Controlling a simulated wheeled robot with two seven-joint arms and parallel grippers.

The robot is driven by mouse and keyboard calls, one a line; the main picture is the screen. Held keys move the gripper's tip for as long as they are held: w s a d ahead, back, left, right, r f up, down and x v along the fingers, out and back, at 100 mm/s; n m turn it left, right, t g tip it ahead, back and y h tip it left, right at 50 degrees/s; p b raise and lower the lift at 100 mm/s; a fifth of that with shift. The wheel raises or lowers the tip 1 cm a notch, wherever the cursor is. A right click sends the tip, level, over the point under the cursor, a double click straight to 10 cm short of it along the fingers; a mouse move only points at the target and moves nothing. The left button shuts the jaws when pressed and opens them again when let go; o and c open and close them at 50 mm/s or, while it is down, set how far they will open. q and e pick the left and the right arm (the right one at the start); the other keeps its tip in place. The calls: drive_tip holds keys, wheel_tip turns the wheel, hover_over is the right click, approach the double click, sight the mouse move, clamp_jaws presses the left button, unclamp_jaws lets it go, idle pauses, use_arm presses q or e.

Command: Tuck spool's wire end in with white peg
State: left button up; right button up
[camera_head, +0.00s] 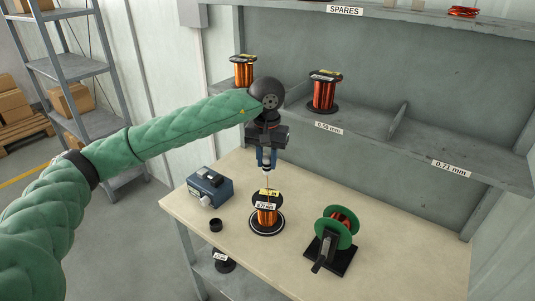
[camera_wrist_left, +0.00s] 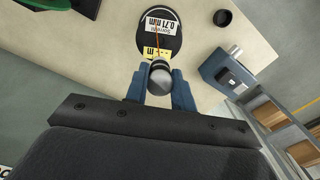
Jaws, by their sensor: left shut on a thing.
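The spool (camera_head: 267,217) of copper wire stands upright on a round dark base with a pale ring on the workbench. Its white label reads 0.71 mm and its top carries a yellow label; from above it shows in the left wrist view (camera_wrist_left: 146,33). A thin orange wire end (camera_wrist_left: 157,40) rises from its top toward my gripper. Whether the peg touches the wire cannot be told. My right gripper is out of view.
A blue-grey box device (camera_head: 210,187) and a small black cup (camera_head: 215,225) stand left of the spool. A green-flanged reel on a black stand (camera_head: 336,235) is to the right. Spools (camera_head: 323,92) sit on the grey shelf behind. The bench's right end is clear.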

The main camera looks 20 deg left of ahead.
sight(266, 171)
use_arm(q)
wheel_tip(266, 171, down, 6)
drive_tip(key=shift+s+f, duration=0.1)
drive_tip(key=shift+s, duration=0.05)
drive_tip(key=shift+f, duration=0.4)
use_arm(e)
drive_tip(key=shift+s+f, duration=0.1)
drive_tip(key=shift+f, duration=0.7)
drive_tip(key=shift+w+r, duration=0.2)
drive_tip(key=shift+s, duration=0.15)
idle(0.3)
